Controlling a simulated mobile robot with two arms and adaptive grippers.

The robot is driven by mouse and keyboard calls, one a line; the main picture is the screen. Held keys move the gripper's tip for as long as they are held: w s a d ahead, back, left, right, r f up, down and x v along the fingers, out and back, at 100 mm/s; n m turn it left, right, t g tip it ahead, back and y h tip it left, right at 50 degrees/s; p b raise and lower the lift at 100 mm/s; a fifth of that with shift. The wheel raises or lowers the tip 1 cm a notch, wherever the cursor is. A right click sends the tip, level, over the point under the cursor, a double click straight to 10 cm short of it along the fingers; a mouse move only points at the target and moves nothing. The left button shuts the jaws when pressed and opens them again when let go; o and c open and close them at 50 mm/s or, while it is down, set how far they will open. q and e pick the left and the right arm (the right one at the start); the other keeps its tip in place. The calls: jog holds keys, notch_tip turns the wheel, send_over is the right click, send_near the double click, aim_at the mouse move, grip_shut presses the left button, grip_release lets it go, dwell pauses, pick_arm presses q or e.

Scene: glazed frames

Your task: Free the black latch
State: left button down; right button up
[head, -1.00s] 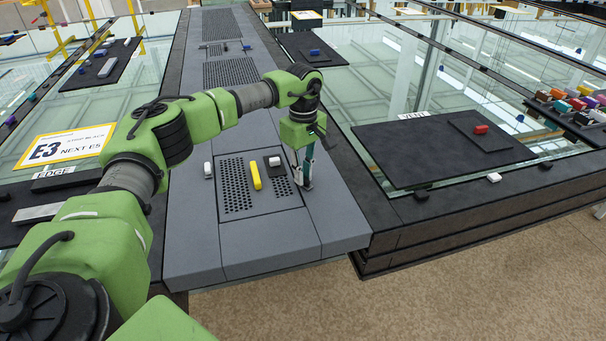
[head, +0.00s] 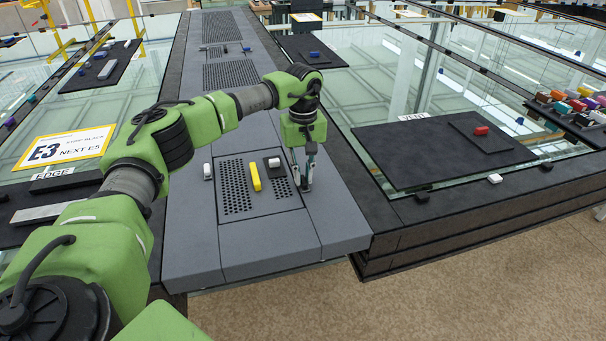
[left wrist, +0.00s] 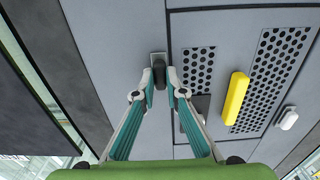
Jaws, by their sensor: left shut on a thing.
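My left gripper (head: 305,187) points down at the right edge of the perforated grey panel (head: 285,215) on the walkway. In the left wrist view its fingertips (left wrist: 159,86) are shut on the small black latch (left wrist: 159,73), one finger on each side. A small grey piece shows at the latch's far end. In the head view the fingers mostly hide the latch. A yellow bar (head: 256,177) lies on the panel, left of the gripper, and a white latch (head: 207,171) sits at the panel's left edge. My right gripper is not in view.
A dark block with a light top (head: 274,163) stands between the yellow bar and my gripper. A black VENT board (head: 400,160) with a red piece (head: 481,130) lies to the right. An E3 sign (head: 65,148) lies left, beyond my arm.

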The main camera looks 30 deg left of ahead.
aim_at(304, 179)
pick_arm(q)
jog(key=c, duration=2.1)
grip_release()
notch_tip(304, 179, up, 12)
jog(key=shift+d, duration=0.1)
